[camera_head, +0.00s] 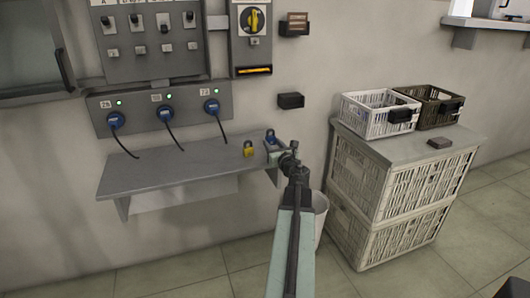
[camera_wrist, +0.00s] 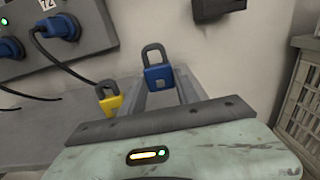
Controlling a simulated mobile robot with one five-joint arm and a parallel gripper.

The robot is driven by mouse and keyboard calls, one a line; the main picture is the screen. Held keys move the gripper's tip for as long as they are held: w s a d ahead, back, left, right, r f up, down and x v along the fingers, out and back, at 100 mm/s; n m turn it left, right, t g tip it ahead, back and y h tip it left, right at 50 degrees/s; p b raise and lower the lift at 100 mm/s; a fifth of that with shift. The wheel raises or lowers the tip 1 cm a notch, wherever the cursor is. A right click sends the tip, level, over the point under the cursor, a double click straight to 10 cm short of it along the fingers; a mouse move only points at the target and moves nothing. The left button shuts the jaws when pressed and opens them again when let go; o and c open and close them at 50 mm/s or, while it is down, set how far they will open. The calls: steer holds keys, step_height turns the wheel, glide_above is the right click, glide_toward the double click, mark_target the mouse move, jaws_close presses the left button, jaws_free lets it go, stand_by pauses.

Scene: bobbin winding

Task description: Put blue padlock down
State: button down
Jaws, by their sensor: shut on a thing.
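The blue padlock (camera_wrist: 158,75) is upright between the fingers of my gripper (camera_wrist: 163,92) in the wrist view, with its dark shackle pointing up. In the head view the blue padlock (camera_head: 270,138) shows at the right end of the grey wall shelf (camera_head: 160,171), with my gripper (camera_head: 273,147) shut on it. I cannot tell whether its base touches the shelf. A yellow padlock (camera_head: 249,149) stands on the shelf just left of my gripper. It also shows in the wrist view (camera_wrist: 110,103), left of the blue one and apart from it.
A panel with several blue plugs (camera_head: 165,114) and hanging cables is above the shelf. A small black wall holder (camera_head: 291,101) is above right. The shelf's left and middle are clear.

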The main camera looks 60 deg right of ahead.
step_height(320, 180, down, 4)
steer(key=b, duration=0.4)
steer(key=shift+w+a+r, duration=0.15)
steer(key=shift+w+r, duration=0.05)
steer(key=shift+r, duration=0.1)
steer(key=shift+f, duration=0.2)
steer(key=c, duration=0.9)
jaws_free()
steer(key=shift+s, duration=0.1)
